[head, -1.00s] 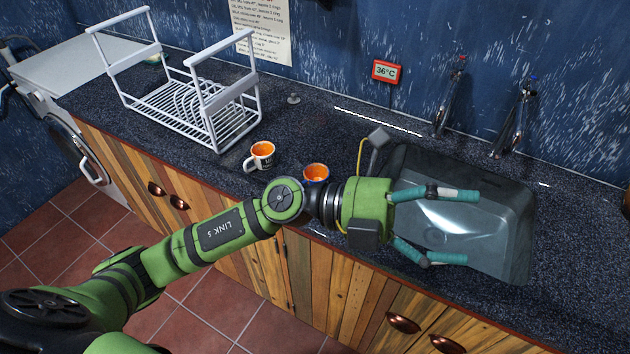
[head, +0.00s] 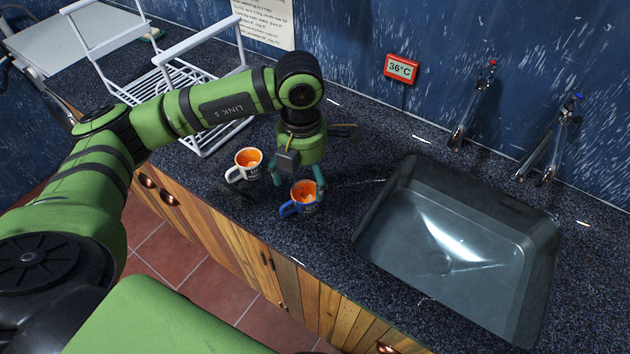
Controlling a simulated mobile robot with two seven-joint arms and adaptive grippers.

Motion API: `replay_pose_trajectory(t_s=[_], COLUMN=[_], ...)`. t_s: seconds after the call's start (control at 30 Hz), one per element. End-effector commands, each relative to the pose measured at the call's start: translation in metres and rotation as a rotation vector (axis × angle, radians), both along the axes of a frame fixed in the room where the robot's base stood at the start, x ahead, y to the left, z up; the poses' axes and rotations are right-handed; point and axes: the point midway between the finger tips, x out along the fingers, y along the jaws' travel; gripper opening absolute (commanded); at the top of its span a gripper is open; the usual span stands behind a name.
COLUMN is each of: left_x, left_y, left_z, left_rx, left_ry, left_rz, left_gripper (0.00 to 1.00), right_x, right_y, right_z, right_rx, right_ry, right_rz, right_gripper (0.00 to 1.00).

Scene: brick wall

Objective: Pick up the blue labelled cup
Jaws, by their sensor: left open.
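The blue labelled cup (head: 292,209) stands upright on the dark speckled counter, left of the sink. It has a blue handle on its left side and an orange inside. My left gripper (head: 299,184) points down at this cup from above and behind, with its teal fingers apart, one on each side of the cup. I cannot tell whether the fingers touch it. A white cup (head: 247,166) with an orange inside stands just to the left and behind. My right gripper is not in view.
A white dish rack (head: 200,88) stands at the back left, partly behind my left arm. The sink (head: 440,262) lies to the right, with two taps (head: 474,105) behind it. The counter's front edge runs close to the blue cup.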

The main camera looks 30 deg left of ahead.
Motion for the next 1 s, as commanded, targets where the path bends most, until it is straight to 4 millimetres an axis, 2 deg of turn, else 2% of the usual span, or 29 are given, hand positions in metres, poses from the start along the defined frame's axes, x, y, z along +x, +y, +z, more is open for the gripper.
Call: replay_pose_trajectory(t_s=[0.23, 0.37, 0.47, 0.53, 0.7, 0.77, 0.8, 0.87, 0.9, 0.97, 1.0], left_x=[0.0, 0.003, 0.003, 0.003, 0.004, 0.004, 0.004, 0.004, 0.004, 0.004, 0.004], left_y=[0.0, -0.001, -0.001, -0.001, -0.001, -0.001, -0.001, -0.001, -0.001, -0.001, -0.001], left_z=[-0.024, -0.044, -0.058, -0.065, -0.068, -0.068, -0.068, -0.068, -0.068, -0.068, -0.068], left_rx=[0.001, 0.001, -0.002, -0.001, -0.001, -0.001, -0.001, -0.001, -0.001, -0.002, -0.002], left_ry=[0.008, 0.008, 0.005, 0.004, 0.002, 0.002, 0.002, 0.002, 0.002, 0.002, 0.002], left_rz=[0.0, 0.001, -0.001, -0.002, -0.002, -0.002, -0.002, -0.002, -0.002, -0.002, -0.002], left_gripper=[0.86, 0.86, 0.86, 0.86, 0.86, 0.86, 0.82, 0.58, 0.42, 0.2, 0.2], right_x=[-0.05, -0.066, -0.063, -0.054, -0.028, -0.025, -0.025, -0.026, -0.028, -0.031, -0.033], right_y=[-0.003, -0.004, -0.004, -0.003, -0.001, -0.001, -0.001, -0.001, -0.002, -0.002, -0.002], right_z=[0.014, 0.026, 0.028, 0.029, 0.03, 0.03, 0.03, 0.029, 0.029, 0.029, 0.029], right_rx=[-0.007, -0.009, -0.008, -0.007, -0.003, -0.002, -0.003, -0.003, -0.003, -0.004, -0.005], right_ry=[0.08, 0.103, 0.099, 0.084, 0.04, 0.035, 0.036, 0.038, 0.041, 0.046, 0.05], right_rz=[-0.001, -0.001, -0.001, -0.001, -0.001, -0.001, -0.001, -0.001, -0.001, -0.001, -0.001], right_gripper=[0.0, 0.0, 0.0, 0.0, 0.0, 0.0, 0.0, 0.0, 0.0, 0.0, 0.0])
